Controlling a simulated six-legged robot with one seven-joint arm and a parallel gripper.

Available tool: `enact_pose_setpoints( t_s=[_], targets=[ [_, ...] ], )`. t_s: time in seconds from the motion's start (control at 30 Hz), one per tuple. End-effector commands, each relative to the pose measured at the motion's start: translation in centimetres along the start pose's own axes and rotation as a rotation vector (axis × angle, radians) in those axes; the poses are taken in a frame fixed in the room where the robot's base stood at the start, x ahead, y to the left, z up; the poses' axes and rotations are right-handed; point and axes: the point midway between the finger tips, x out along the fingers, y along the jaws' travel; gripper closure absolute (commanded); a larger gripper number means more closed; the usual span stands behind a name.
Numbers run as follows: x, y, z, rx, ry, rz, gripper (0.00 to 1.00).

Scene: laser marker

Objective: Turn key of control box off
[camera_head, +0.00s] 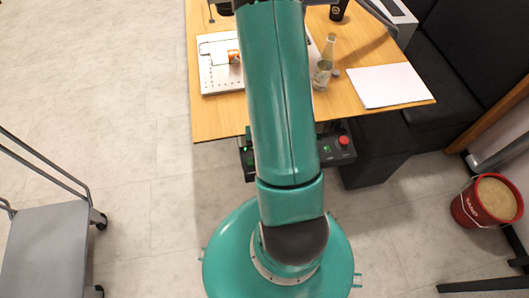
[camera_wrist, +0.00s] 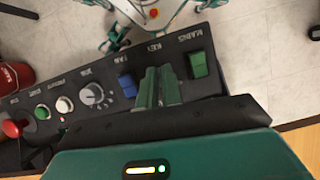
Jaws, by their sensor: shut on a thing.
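The black control box (camera_wrist: 112,102) fills the middle of the wrist view, with a row of labelled controls on its panel. In the head view the control box (camera_head: 331,152) shows at the table's front edge, partly covered by my arm. My gripper (camera_wrist: 158,86) is at the key position, between a blue switch (camera_wrist: 128,85) and a green switch (camera_wrist: 197,64). Its green fingers are shut on the key, which they hide. Which way the key is turned cannot be seen. In the head view my arm hides the gripper.
A red emergency button (camera_wrist: 12,128), a green button (camera_wrist: 42,112) and a dial (camera_wrist: 92,94) sit further left on the panel. The wooden table (camera_head: 420,100) holds bottles, paper and a white board. A red sand bucket (camera_head: 466,212) and a cart (camera_head: 45,250) stand on the floor.

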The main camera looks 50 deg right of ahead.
Motion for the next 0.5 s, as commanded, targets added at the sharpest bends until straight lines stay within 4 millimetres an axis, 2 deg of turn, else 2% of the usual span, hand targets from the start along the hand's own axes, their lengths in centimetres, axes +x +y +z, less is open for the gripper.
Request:
enact_pose_setpoints(
  t_s=[0.5],
  targets=[
    [-0.06, -0.21, 0.00, -0.453, 0.001, 0.189, 1.00]
  ],
)
